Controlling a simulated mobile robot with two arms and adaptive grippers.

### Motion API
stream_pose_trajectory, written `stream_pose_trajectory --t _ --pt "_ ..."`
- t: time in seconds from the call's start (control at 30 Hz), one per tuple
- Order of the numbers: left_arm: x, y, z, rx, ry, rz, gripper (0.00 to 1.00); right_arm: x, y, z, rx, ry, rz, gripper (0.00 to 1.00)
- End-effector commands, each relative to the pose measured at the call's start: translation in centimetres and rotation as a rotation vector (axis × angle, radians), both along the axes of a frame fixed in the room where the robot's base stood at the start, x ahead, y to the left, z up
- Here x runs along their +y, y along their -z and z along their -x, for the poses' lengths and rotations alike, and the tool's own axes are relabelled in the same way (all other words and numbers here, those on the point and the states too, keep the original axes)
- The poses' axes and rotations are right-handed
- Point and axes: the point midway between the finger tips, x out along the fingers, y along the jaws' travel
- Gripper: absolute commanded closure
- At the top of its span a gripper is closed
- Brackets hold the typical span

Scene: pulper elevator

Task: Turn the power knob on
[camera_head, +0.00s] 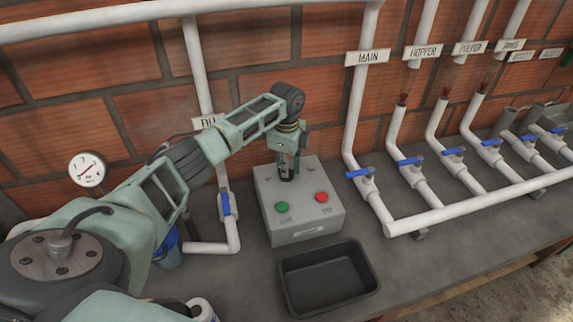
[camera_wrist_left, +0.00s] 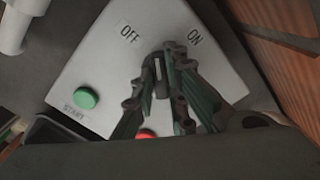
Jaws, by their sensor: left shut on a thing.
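The grey control box (camera_head: 300,230) stands on the bench in the middle of the head view. Its top carries a green button (camera_head: 282,207), a red button (camera_head: 321,197) and the power knob, which my left gripper (camera_head: 286,172) covers in the head view. In the left wrist view, my left gripper (camera_wrist_left: 158,85) is shut on the black power knob (camera_wrist_left: 157,68) between the OFF label (camera_wrist_left: 130,35) and the ON label (camera_wrist_left: 195,38). The knob's exact angle is hard to tell. The green button also shows in the left wrist view (camera_wrist_left: 86,97). My right gripper is not seen.
A black tray (camera_head: 330,308) sits in front of the box. White pipes with blue valve handles (camera_head: 358,174) run along the right, and another blue-handled pipe (camera_head: 226,204) stands left of the box. A pressure gauge (camera_head: 87,169) is at the left. Brick wall stands behind.

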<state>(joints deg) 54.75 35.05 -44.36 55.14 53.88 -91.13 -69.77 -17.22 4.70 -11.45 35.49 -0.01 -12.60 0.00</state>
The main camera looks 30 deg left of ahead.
Motion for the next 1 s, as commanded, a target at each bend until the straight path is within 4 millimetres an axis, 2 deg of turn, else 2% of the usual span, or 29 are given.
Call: stream_pose_trajectory --t 0.6,1.0 --pt "0.01 -0.15 -0.13 -0.005 0.579 0.001 1.0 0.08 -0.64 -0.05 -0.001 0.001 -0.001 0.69" --pt "0.0 -0.17 -0.14 -0.005 0.845 0.001 1.0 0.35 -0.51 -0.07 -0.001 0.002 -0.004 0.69"
